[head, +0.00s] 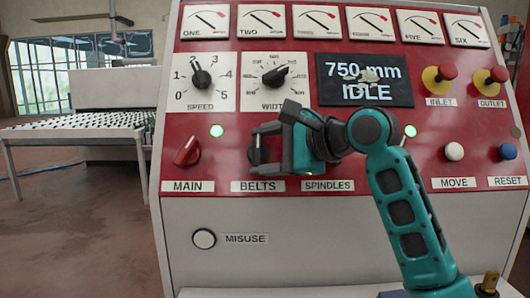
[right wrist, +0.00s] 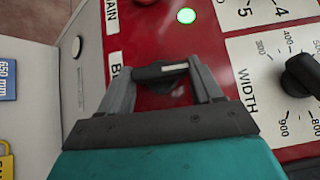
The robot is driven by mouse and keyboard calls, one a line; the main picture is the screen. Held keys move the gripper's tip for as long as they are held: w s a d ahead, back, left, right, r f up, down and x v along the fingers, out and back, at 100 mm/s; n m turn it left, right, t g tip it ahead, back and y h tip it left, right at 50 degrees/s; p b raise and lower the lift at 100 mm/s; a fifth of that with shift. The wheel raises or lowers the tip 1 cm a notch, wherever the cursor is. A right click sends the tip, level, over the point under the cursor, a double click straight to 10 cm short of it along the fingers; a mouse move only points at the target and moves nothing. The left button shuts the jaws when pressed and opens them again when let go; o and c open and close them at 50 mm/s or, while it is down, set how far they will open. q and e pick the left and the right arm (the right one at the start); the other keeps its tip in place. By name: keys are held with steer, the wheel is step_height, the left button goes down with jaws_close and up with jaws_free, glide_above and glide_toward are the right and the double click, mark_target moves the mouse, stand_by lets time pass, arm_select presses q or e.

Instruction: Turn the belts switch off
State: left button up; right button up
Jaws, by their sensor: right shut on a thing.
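The black belts switch (head: 257,156) is on the red control panel above the BELTS label (head: 258,186). Its grip stands roughly upright in the head view. My right gripper (head: 256,148) reaches in from the right, with its fingers around the switch. In the right wrist view the switch's dark bar (right wrist: 160,72) with a pale line lies between the two fingertips (right wrist: 160,68), and the gripper is shut on it. The spindles switch is hidden behind my gripper and wrist, above the SPINDLES label (head: 328,185). My left gripper is not in view.
The red main switch (head: 187,151) is left of the belts switch, with a lit green lamp (head: 217,131) up between them. Speed (head: 202,80) and width (head: 273,80) dials sit above. The display (head: 366,80) reads 750 mm IDLE. Inlet (head: 439,77) and outlet (head: 489,80) buttons stick out right.

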steer(key=n+g+h, duration=0.2)
steer(key=n, duration=0.1)
steer(key=n+g+h, duration=0.1)
steer(key=n, duration=0.1)
steer(key=shift+w+a+r+g, duration=0.1)
steer(key=shift+w+r+g, duration=0.1)
steer(key=shift+r+g, duration=0.2)
stand_by(0.4)
steer(key=o, duration=1.1)
steer(key=shift+c, duration=0.2)
steer(key=v, duration=1.3)
steer(key=shift+b, duration=0.3)
steer(key=shift+a, duration=0.15)
